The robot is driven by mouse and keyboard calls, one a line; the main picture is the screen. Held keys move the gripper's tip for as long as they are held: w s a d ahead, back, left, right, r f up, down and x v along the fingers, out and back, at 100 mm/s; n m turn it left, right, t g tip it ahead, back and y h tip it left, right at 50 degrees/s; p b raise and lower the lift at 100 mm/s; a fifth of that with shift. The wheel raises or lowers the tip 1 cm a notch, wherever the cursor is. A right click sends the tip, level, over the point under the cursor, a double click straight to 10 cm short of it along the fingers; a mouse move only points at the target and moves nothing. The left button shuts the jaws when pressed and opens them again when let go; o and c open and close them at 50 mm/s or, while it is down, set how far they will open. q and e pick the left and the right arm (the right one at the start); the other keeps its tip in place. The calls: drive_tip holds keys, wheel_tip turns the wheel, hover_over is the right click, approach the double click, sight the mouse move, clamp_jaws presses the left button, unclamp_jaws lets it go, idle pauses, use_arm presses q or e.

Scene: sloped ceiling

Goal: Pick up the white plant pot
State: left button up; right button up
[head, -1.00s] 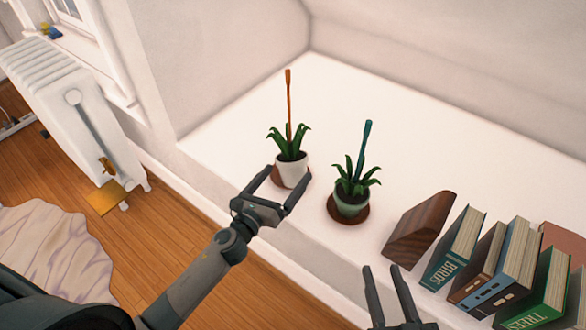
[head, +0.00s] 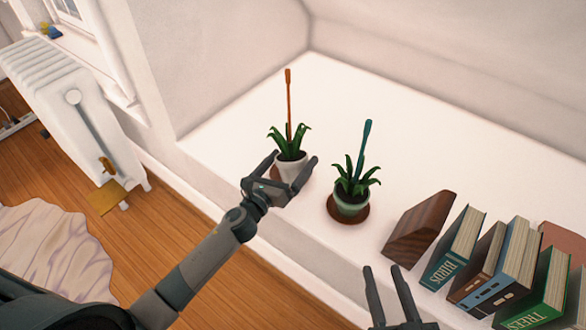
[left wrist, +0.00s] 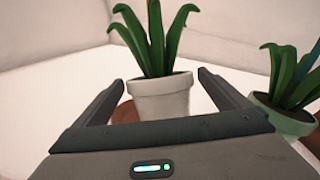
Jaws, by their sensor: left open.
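The white plant pot (head: 291,171) stands upright on a brown saucer on the white ledge, with a leafy green plant and an orange stick in it. It also shows in the left wrist view (left wrist: 160,98), between the two fingers. My left gripper (head: 294,163) is open, with one finger on each side of the pot; I cannot tell whether either finger touches it. The gripper also fills the lower part of the left wrist view (left wrist: 160,88). My right gripper (head: 388,272) is at the lower edge of the head view, fingers apart and empty.
A green pot (head: 352,204) with a plant and a blue stick stands close to the right on a brown saucer (head: 335,214). A wooden bookend (head: 418,228) and several books (head: 456,250) stand further right. The ledge behind the pots is clear.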

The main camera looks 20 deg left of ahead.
use_arm(q)
drive_tip(key=shift+w, duration=0.25)
drive_tip(key=shift+d, duration=0.1)
drive_tip(key=shift+c, duration=0.6)
drive_tip(key=shift+r, duration=0.1)
drive_tip(key=c, duration=1.7)
drive_tip(key=shift+r, duration=0.15)
